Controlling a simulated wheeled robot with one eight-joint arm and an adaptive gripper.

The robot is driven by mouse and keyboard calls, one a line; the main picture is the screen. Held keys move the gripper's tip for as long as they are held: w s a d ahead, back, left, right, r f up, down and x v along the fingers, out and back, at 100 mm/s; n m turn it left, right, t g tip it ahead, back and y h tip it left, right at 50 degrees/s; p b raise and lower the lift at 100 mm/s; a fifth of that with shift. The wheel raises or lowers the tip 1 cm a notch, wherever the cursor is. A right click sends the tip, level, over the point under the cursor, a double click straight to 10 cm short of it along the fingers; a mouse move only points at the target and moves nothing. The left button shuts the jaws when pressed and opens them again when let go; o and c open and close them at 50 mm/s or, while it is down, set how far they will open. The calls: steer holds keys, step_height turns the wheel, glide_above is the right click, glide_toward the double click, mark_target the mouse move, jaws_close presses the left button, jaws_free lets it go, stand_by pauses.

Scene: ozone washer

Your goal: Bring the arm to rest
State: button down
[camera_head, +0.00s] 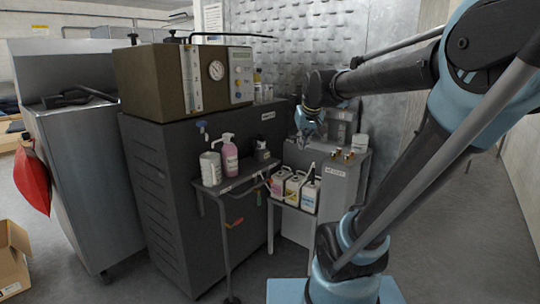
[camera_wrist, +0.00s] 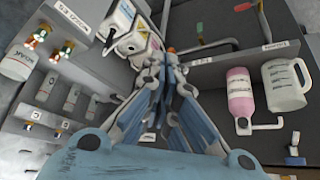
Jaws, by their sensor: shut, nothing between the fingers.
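My arm reaches in from the right of the head view and bends down toward the shelves. My gripper (camera_head: 304,138) hangs near the small shelf units, in front of the dark cabinet. In the wrist view my gripper (camera_wrist: 172,58) shows from behind, its fingers drawn together with nothing visible held. The fingertips point toward white jugs (camera_wrist: 138,32), and I cannot tell whether they touch them.
A side shelf holds a pink bottle (camera_head: 230,155) and a white jug (camera_head: 210,168). Several labelled jugs (camera_head: 294,186) stand on a lower shelf. A gauge box (camera_head: 160,85) tops the dark cabinet (camera_head: 165,190). A cardboard box (camera_head: 12,262) lies at left.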

steer(key=s+d+f+m+g, duration=0.1)
steer(key=s+d+f+g, duration=0.1)
steer(key=s+f, duration=0.7)
steer(key=s+d+f+m+g+h, duration=0.1)
steer(key=s+d+f, duration=0.4)
steer(key=s+f, duration=0.5)
steer(key=s, duration=0.4)
steer(key=shift+s+g, duration=0.2)
steer(key=shift+g, duration=0.2)
steer(key=shift+w+f, duration=0.25)
steer(key=shift+w, duration=0.25)
steer(key=shift+d, duration=0.15)
